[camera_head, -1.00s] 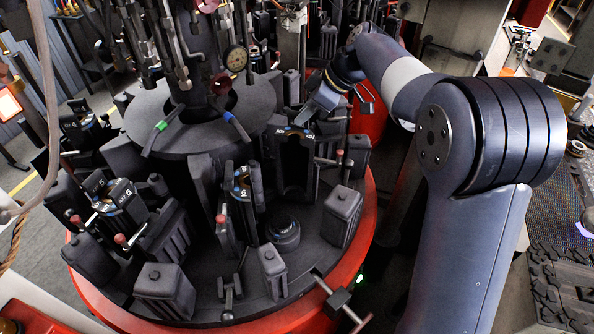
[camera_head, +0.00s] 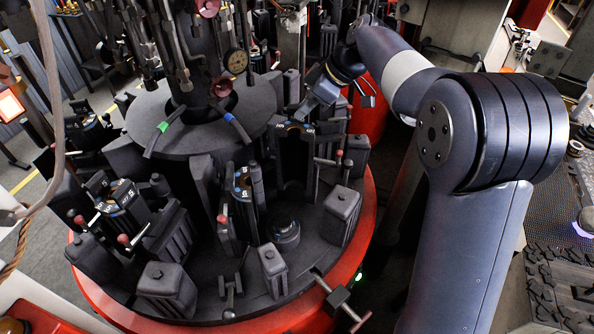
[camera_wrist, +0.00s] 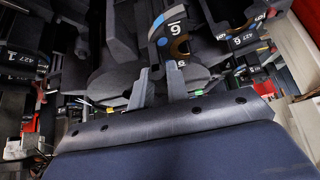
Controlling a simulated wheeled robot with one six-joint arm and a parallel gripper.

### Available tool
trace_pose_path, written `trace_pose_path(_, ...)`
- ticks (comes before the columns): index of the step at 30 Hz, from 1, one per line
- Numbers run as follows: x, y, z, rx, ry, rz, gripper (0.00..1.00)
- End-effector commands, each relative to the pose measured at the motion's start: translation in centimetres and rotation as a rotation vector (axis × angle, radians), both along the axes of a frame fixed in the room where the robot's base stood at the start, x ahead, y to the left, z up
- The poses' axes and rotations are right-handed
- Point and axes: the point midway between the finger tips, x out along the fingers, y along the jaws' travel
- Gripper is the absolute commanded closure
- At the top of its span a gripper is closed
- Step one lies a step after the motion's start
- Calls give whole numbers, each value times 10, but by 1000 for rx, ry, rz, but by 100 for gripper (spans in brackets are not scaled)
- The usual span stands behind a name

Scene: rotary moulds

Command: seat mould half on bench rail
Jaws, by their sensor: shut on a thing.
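My gripper (camera_head: 309,112) is at the back right of the round carousel. In the head view it meets the top of a dark mould half (camera_head: 293,150) with a blue-marked label, which stands upright among the carousel blocks. My gripper is shut on this mould half. In the wrist view my gripper's fingers (camera_wrist: 158,88) point away from the camera, and their contact with the held piece is hard to make out. Another mould half with a blue-striped label (camera_head: 243,195) stands upright nearer the middle. I cannot pick out a bench rail for certain.
The carousel's red rim (camera_head: 368,215) curves around the front, with a T-handle clamp (camera_head: 340,298) sticking out. Another labelled mould (camera_head: 122,197) stands at the left. Hoses and a gauge (camera_head: 235,61) hang over the centre. A dark ribbed mat (camera_head: 562,285) lies at the far right.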

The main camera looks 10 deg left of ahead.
Motion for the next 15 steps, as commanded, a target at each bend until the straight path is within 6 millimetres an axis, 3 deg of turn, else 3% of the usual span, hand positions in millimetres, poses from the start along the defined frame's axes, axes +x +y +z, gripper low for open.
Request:
trace_pose_path(1,1,1,10,7,-11,-1,100)
trace_pose_path(15,1,1,27,7,-12,-1,100)
